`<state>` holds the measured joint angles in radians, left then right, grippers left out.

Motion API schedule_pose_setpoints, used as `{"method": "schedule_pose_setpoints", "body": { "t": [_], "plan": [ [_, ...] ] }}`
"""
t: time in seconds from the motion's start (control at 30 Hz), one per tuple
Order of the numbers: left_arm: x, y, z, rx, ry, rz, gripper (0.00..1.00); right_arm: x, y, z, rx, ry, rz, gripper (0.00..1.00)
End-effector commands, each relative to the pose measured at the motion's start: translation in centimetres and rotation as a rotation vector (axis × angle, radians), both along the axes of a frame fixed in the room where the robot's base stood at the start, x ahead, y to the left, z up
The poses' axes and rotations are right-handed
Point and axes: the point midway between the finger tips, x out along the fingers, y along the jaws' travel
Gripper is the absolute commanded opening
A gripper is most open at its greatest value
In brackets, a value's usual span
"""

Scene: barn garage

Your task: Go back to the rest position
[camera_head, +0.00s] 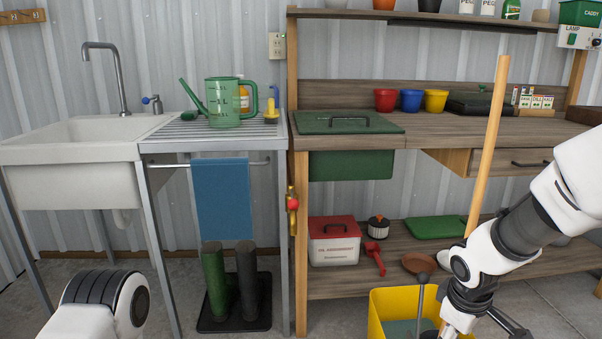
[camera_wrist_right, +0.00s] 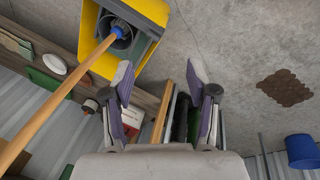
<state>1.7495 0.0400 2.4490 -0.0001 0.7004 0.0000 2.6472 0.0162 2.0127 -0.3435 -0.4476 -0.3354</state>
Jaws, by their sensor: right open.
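My right arm (camera_head: 520,225) comes in from the right in the head view, bent downward, with its wrist low beside a yellow bucket (camera_head: 377,312). In the right wrist view my right gripper (camera_wrist_right: 160,85) has its two fingers spread apart with nothing between them. The yellow bucket also shows there (camera_wrist_right: 92,22), beyond the fingers at the upper left. A long wooden handle (camera_head: 490,140) stands up behind my right arm; its lower end is hidden in the head view. My left arm (camera_head: 105,300) shows at the lower left; its gripper is out of frame.
A workbench (camera_head: 460,128) with a lower shelf (camera_head: 340,284) stands ahead, and a sink (camera_head: 70,180) is at the left. A boot tray (camera_head: 265,315) holds boots below the rack. A blue bucket (camera_wrist_right: 302,152) and a brown floor patch (camera_wrist_right: 284,88) show in the wrist view.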

Motion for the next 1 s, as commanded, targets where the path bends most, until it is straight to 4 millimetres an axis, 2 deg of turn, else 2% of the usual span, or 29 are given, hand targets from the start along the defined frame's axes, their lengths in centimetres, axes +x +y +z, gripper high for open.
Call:
{"method": "schedule_pose_setpoints", "body": {
  "t": [0.17,0.27,0.37,0.5,0.6,0.7,0.8,0.87,1.0],
  "plan": [
    [0.0,0.0,0.1,0.0,0.001,0.0,0.4,-2.8,0.0,-6.0,0.005,0.145,-0.006,0.58],
    [0.0,0.0,0.0,0.0,0.001,0.0,0.4,-5.3,0.2,-9.9,0.015,0.241,-0.014,0.58],
    [0.0,0.0,0.0,0.0,0.001,0.0,0.4,-8.8,0.5,-14.5,0.035,0.346,-0.03,0.58],
    [0.0,0.0,0.1,0.0,0.001,0.0,0.4,-16.0,1.6,-21.8,0.082,0.488,-0.101,0.58],
    [0.0,0.0,0.1,0.0,0.001,0.0,0.4,-21.2,2.3,-25.8,0.114,0.549,-0.179,0.58],
    [0.0,0.0,0.1,0.0,0.001,0.0,0.4,-26.1,3.0,-28.7,0.135,0.575,-0.277,0.58],
    [0.0,0.0,0.1,0.0,0.001,0.0,0.4,-30.1,3.4,-30.6,0.146,0.546,-0.401,0.58],
    [0.0,0.0,0.1,0.0,0.001,0.0,0.4,-30.9,3.4,-31.0,0.15,0.491,-0.47,0.58],
    [0.0,0.0,0.1,0.0,0.001,0.0,0.4,-28.5,3.0,-30.9,0.174,0.278,-0.604,0.58]
  ]
}}
